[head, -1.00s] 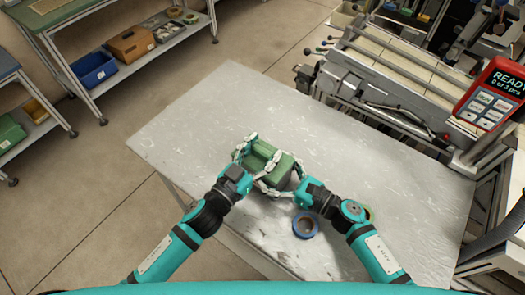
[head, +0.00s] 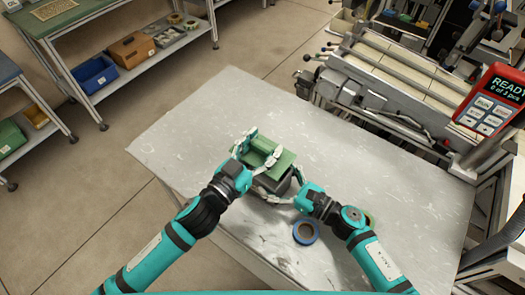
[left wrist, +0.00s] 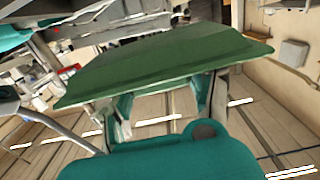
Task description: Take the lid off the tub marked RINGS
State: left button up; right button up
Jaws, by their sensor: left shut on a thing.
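The green lid (head: 280,160) is gripped by my left gripper (head: 257,150), which is shut on it. The lid sits raised and tilted above the dark tub (head: 274,184), which stands on the metal table and is partly hidden by lid and fingers. In the left wrist view the lid (left wrist: 165,62) spans the fingers of my left gripper (left wrist: 165,105). My right gripper (head: 288,188) is at the near right side of the tub, its fingers around a corner; whether they press on it is unclear. No RINGS marking is legible.
A blue tape reel (head: 306,231) lies on the metal table (head: 200,120) near the right gripper. A conveyor machine (head: 390,90) and a red READY panel (head: 490,100) stand at the right. The table's far left part is clear.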

dwell(0.3)
jog(key=o, duration=1.5)
jog(key=v, duration=1.2)
